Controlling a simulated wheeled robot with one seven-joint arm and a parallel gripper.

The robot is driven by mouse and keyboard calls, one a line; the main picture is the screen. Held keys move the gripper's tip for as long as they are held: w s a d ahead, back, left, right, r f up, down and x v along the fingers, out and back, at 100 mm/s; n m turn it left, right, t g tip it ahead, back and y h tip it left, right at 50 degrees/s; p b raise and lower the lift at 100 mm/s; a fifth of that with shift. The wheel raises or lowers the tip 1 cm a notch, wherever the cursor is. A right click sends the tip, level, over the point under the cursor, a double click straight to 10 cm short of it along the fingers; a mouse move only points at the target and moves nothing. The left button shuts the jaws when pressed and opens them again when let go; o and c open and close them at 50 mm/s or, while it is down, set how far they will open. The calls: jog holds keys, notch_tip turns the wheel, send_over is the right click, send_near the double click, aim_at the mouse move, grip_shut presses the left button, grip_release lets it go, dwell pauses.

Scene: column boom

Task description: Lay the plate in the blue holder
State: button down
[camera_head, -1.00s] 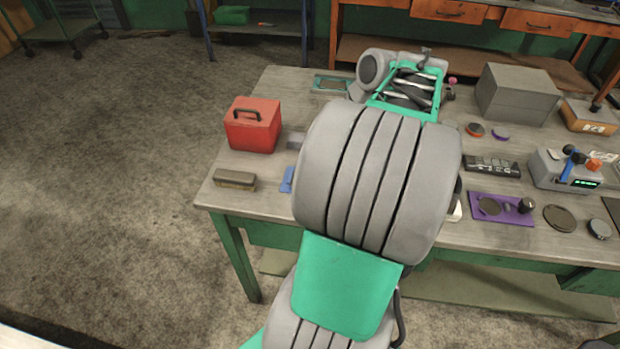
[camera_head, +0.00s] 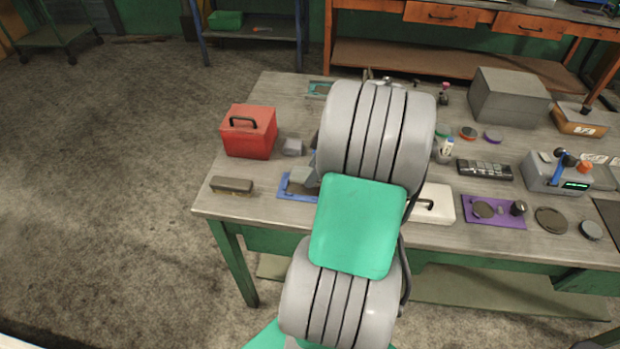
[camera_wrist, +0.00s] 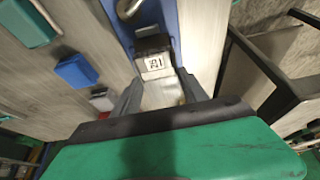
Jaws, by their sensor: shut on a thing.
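The blue holder (camera_head: 284,188) lies near the front left edge of the table, partly behind my arm. A grey piece (camera_head: 303,177) shows over it. In the wrist view a blue strip (camera_wrist: 171,20), apparently the holder, runs up from the fingers, with a metal ring (camera_wrist: 128,8) and a dark block with a white label (camera_wrist: 154,64) on it. My gripper (camera_wrist: 161,92) is shut on a pale piece between its fingers, apparently the plate (camera_wrist: 160,97). Its lower part is hidden by the gripper body, and I cannot tell whether it touches the holder. In the head view my arm hides the fingers.
A red box (camera_head: 249,132) and a brush-like brown block (camera_head: 232,186) stand left of the holder. A grey block (camera_head: 292,147) lies behind it. A white case (camera_head: 433,204) and a purple tray (camera_head: 480,222) lie to the right.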

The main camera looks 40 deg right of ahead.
jog(key=p+x, duration=0.1)
jog(key=x, duration=0.2)
jog(key=shift+d+f, duration=0.15)
jog(key=shift+f, duration=0.5)
jog(key=c, duration=1.1)
grip_release()
jog(key=shift+f, duration=0.25)
jog(key=o, duration=0.5)
jog(key=shift+r, duration=0.1)
